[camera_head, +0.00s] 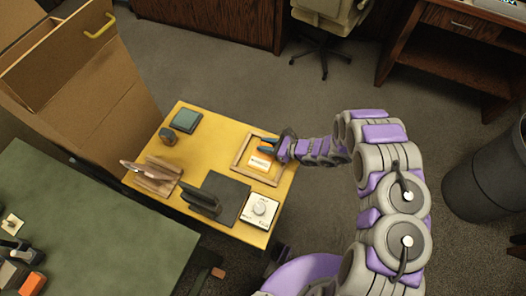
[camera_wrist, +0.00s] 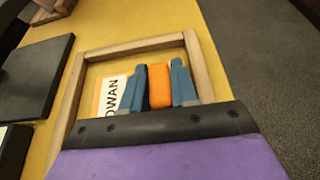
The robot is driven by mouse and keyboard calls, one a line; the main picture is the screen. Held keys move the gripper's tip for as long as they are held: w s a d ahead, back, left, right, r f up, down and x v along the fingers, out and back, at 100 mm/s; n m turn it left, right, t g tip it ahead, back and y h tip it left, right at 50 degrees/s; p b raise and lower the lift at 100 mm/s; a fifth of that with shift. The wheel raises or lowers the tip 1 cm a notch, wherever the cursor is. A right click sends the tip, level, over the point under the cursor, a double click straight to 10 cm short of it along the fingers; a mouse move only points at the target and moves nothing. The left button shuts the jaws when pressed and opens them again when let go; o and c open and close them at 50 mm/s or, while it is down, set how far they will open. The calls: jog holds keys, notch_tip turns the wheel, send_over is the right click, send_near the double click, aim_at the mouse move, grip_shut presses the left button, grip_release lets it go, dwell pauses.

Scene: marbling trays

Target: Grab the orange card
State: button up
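The orange card (camera_wrist: 96,100) lies inside a wooden frame (camera_wrist: 196,66) on the yellow table. An upright orange block (camera_wrist: 159,87), apparently part of the card, stands between the blue fingers of my gripper (camera_wrist: 157,84). The fingers press close on both sides of it, with no clear gap. In the head view my gripper (camera_head: 271,147) reaches over the frame (camera_head: 240,150) from the right, and the card's white label (camera_head: 260,163) shows below it.
The yellow table (camera_head: 212,135) also holds a dark board (camera_head: 232,190), a white device with a dial (camera_head: 259,209), a wooden rack (camera_head: 152,175) and a green pad (camera_head: 186,120). A cardboard box (camera_head: 85,85) stands left.

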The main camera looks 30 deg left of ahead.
jog(key=shift+d+r, duration=0.1)
jog(key=shift+d, duration=0.3)
grip_shut()
jog(key=shift+d, duration=0.15)
jog(key=shift+r, duration=0.15)
